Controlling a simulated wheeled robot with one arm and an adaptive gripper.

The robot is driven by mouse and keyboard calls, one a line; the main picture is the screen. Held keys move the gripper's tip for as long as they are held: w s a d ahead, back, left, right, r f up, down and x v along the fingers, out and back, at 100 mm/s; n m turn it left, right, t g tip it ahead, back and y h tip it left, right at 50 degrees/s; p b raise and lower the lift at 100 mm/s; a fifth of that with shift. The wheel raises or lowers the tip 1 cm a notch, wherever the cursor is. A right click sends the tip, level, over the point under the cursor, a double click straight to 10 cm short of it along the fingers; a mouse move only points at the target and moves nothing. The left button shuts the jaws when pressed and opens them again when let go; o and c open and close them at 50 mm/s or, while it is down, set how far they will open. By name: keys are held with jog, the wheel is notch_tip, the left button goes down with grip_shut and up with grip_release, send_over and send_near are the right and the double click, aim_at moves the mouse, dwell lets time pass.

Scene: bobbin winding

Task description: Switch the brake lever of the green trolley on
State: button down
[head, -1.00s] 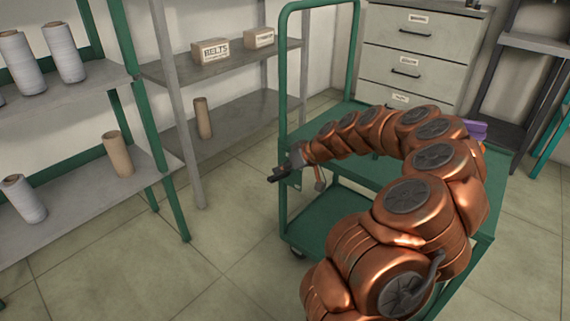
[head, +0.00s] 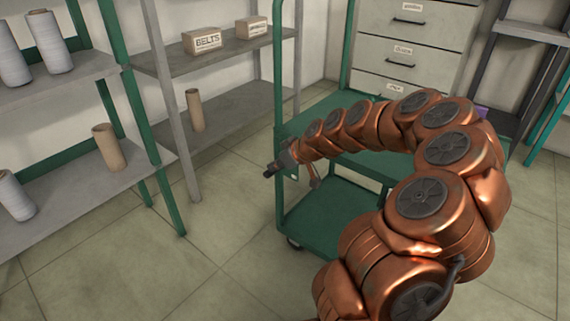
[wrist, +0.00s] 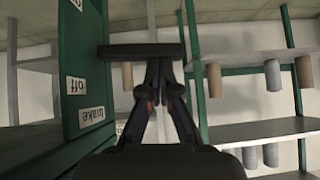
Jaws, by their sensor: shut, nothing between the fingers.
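The green trolley (head: 325,215) stands in the middle of the head view, partly hidden behind my arm. My gripper (head: 270,172) is at its left end, near the upper deck's corner. In the wrist view, which is upside down, my gripper (wrist: 160,68) is shut and empty. A dark bar, seemingly the brake lever (wrist: 125,51), reaches from the green panel (wrist: 85,40) across the fingertips. I cannot tell whether they touch. A "brake" label (wrist: 92,117) and an "off" label (wrist: 76,86) are on the panel. Another label (wrist: 77,4) is cut off at the edge.
Left of the trolley stand shelves (head: 235,45) with boxes (head: 208,41) and a shelf (head: 75,195) with thread cones. A drawer cabinet (head: 405,45) is behind the trolley. The floor (head: 230,230) left of the trolley is clear.

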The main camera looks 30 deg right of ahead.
aim_at(271, 176)
jog(key=shift+s+a+f+n+h+b, duration=0.1)
jog(key=shift+a+f+n+h+b, duration=0.2)
jog(key=shift+f, duration=0.4)
jog(key=shift+s+a+f+n+h+b, duration=0.1)
jog(key=shift+a+f+h+b, duration=0.15)
jog(key=shift+f+b, duration=0.3)
jog(key=shift+f, duration=0.3)
jog(key=w+a+r+p+v, duration=0.1)
jog(key=p+v, duration=0.3)
jog(key=v, duration=0.9)
jog(key=shift+a+r, duration=0.25)
jog(key=shift+a, duration=0.7)
